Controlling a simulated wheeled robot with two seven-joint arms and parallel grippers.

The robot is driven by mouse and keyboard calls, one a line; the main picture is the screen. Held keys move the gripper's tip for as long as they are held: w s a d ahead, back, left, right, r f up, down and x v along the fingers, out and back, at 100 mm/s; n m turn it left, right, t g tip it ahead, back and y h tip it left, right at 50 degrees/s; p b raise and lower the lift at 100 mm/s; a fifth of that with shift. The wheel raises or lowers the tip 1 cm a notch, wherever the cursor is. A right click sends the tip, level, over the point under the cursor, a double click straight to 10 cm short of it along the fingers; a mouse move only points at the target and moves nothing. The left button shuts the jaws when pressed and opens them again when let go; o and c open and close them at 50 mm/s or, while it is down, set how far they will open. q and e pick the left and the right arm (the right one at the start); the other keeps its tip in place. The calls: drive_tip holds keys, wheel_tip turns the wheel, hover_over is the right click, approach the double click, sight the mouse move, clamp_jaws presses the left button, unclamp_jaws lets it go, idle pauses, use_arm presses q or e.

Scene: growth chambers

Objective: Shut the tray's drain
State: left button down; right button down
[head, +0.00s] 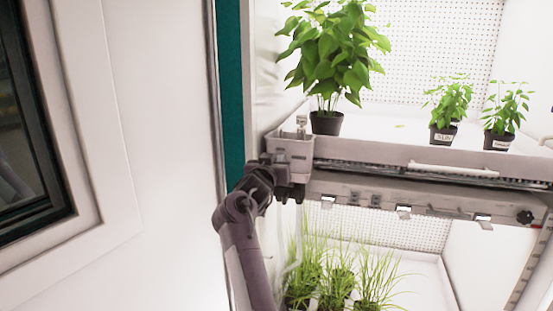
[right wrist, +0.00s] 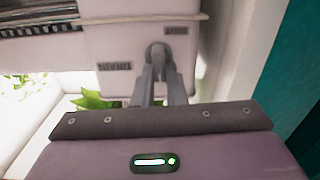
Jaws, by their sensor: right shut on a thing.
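The upper tray (head: 375,153) is a pale shelf tray with potted plants on it. My left gripper is out of view.
A large leafy plant (head: 340,50) and two smaller ones (head: 443,108) stand on the upper tray. Grassy plants (head: 340,270) stand on the shelf below. A teal door edge (head: 231,90) and white wall are left of my right arm.

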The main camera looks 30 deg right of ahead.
drive_tip(key=shift+w+a+f+n+p, duration=0.1)
drive_tip(key=shift+w+f+n+p, duration=0.05)
drive_tip(key=shift+n+p, duration=3)
drive_tip(key=shift+w+a+f+n+p, duration=0.1)
drive_tip(key=shift+f+n+p, duration=0.1)
drive_tip(key=shift+n+p, duration=2.9)
drive_tip(key=shift+w+f+n+p, duration=0.15)
drive_tip(key=shift+n+p, duration=2.2)
drive_tip(key=shift+p, duration=1.55)
drive_tip(key=c, duration=1.5)
unclamp_jaws()
drive_tip(key=shift+s, duration=0.1)
drive_tip(key=shift+d+f, duration=0.1)
drive_tip(key=shift+f, duration=0.05)
